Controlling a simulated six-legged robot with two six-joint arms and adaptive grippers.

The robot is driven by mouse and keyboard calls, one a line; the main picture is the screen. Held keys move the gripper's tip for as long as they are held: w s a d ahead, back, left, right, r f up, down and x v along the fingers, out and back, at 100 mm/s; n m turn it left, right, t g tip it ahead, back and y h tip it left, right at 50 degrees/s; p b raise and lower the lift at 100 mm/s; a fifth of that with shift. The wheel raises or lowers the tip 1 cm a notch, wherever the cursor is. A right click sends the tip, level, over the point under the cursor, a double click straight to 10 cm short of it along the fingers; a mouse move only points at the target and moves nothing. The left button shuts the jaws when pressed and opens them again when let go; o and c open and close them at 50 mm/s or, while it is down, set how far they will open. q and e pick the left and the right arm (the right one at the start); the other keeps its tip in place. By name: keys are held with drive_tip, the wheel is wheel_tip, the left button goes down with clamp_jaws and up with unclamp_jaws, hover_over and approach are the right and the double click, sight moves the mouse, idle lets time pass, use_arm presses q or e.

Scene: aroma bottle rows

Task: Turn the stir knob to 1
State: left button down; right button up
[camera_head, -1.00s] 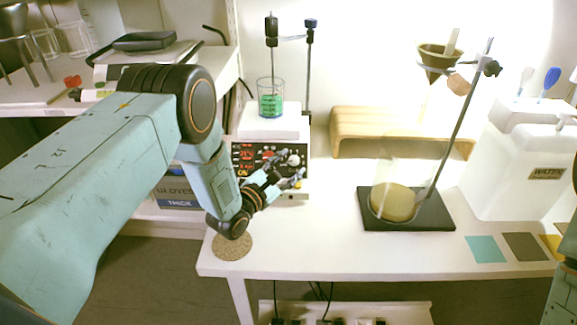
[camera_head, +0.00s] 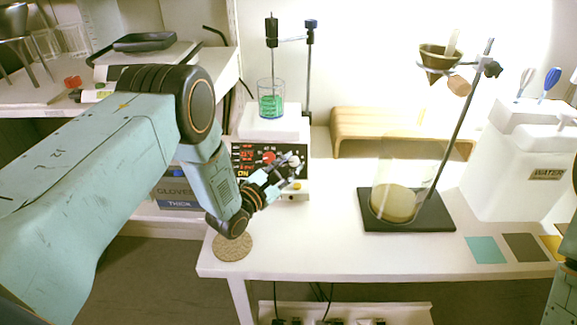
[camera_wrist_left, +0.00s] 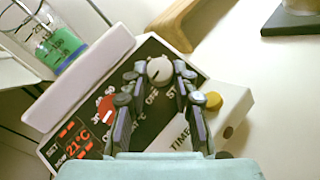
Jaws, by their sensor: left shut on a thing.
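The stir knob is a light grey round knob (camera_wrist_left: 159,71) on the black front panel of the hotplate stirrer (camera_head: 243,160); the letters "ST" show beside it in the left wrist view. A dark pointer line is on its face. My left gripper (camera_head: 285,168) reaches the panel from the front, and in the left wrist view its fingertips (camera_wrist_left: 158,73) are shut on the knob from both sides. A red knob (camera_wrist_left: 105,110) sits beside it on the panel. Scale marks around the stir knob are partly hidden by the fingers. My right gripper is out of view.
A beaker of green liquid (camera_head: 270,103) stands on the stirrer's white plate. A yellow button (camera_wrist_left: 213,101) is close to my fingers. A cork mat (camera_head: 232,247) lies in front.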

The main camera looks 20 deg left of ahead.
use_arm(q)
drive_tip(key=shift+a, duration=0.15)
drive_tip(key=m+g, duration=0.1)
drive_tip(key=m+g+h+p, duration=0.1)
drive_tip(key=m+g+h, duration=0.1)
drive_tip(key=m, duration=0.1)
drive_tip(key=shift+w+a+r, duration=0.15)
drive_tip(key=shift+a+r, duration=0.1)
drive_tip(key=shift+r, duration=0.05)
drive_tip(key=shift+w+r+m+g+h+p, duration=0.15)
drive_tip(key=shift+m+g+h+p, duration=0.35)
drive_tip(key=shift+m+g+p, duration=0.95)
drive_tip(key=shift+m+g+b, duration=0.4)
drive_tip(key=shift+m+g, duration=0.05)
drive_tip(key=shift+m, duration=0.3)
drive_tip(key=c, duration=1.1)
unclamp_jaws()
drive_tip(key=shift+o, duration=0.2)
drive_tip(key=v, duration=1.2)
